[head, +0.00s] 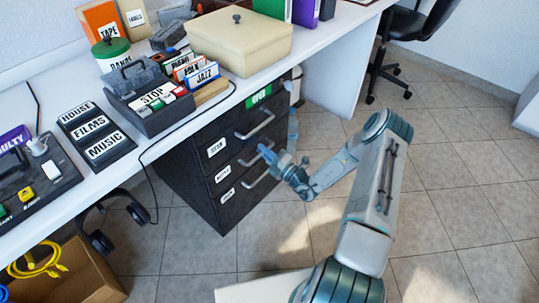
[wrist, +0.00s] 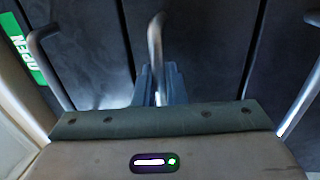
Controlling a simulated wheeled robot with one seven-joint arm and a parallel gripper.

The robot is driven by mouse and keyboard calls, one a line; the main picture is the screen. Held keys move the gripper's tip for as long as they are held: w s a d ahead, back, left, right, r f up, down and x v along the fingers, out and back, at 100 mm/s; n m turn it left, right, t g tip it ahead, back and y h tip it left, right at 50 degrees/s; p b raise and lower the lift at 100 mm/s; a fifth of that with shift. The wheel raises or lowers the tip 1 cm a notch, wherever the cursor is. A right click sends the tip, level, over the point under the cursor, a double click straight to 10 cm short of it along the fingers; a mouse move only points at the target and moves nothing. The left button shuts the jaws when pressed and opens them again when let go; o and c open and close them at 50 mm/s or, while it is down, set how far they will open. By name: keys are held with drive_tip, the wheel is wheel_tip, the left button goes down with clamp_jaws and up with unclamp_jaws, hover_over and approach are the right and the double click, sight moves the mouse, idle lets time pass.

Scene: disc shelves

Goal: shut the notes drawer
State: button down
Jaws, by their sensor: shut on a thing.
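A dark drawer cabinet (head: 190,185) stands under the desk, with three stacked drawers. Each has a small white label and a bar handle. The middle label (head: 222,173) is too small to read surely, so I cannot confirm which drawer is the notes one. My gripper (head: 264,152) is at the middle drawer's handle; in the wrist view its blue fingers are shut on this handle (wrist: 155,45). The top handle (head: 256,125) and bottom handle (head: 260,176) are free. The middle drawer front looks nearly flush with its neighbours; a small gap cannot be ruled out.
The white desk (head: 215,105) above holds a beige box (head: 238,42), a dark disc tray (head: 150,112) and labelled blocks. A cardboard box (head: 75,275) and headphones (head: 105,225) are at lower left.

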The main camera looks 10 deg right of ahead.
drive_tip(key=shift+w+a+r, duration=0.1)
drive_tip(key=shift+w, duration=0.05)
drive_tip(key=c, duration=1.6)
unclamp_jaws()
drive_tip(key=shift+a, duration=0.15)
drive_tip(key=shift+c, duration=0.2)
drive_tip(key=p+v, duration=0.2)
drive_tip(key=v, duration=1.2)
drive_tip(key=shift+p, duration=0.35)
drive_tip(key=shift+w+r, duration=0.1)
drive_tip(key=shift+w, duration=0.05)
